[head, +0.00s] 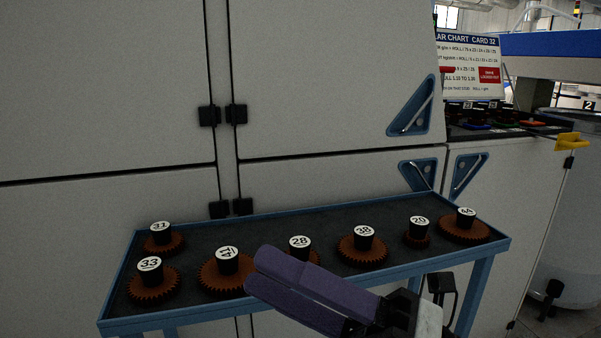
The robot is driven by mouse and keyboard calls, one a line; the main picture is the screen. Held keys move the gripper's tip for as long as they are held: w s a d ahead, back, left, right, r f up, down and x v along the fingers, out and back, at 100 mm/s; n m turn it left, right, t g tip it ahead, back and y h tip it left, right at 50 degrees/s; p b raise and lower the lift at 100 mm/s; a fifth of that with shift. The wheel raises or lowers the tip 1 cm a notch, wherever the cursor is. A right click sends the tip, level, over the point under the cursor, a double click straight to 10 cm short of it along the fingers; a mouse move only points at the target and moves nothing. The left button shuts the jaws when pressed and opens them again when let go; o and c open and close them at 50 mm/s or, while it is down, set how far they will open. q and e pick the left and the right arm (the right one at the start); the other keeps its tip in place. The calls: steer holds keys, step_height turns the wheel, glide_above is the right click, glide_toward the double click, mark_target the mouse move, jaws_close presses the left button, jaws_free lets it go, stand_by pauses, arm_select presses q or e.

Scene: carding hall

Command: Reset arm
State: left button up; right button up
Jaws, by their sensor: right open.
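My right gripper (257,273) reaches in from the lower right with two long purple fingers. It is open, with nothing seen between the fingers. It shows in front of the blue-framed trolley (122,306) and hides part of the gear marked 28 (300,243). My left gripper is out of view.
Brown gears marked 31 (160,238), 33 (152,281), 38 (363,246), 20 (418,232) and 44 (465,226) also stand on the trolley. White cabinet doors (330,80) rise behind. A yellow handle (572,142) juts out at right.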

steer(key=w+d+f+m+t+h, duration=0.7)
steer(key=m+t, duration=0.5)
steer(key=m, duration=0.5)
steer(key=d+f+m+h, duration=0.4)
steer(key=f+m+h, duration=0.15)
steer(key=f, duration=0.35)
steer(key=d+f+m+h, duration=0.35)
steer(key=f+m, duration=0.25)
steer(key=f, duration=0.3)
steer(key=s+d+f+m+g+h, duration=0.1)
steer(key=s+f+m+g, duration=0.2)
steer(key=s+f, duration=0.5)
steer(key=s+d+f+m+g+h, duration=0.2)
steer(key=s+f+m+g, duration=0.2)
steer(key=s+f, duration=0.4)
step_height(320, 180, down, 8)
steer(key=shift+d+r+g+h, duration=0.15)
steer(key=shift+g+h, duration=0.15)
steer(key=shift+g, duration=0.3)
steer(key=shift+m, duration=0.25)
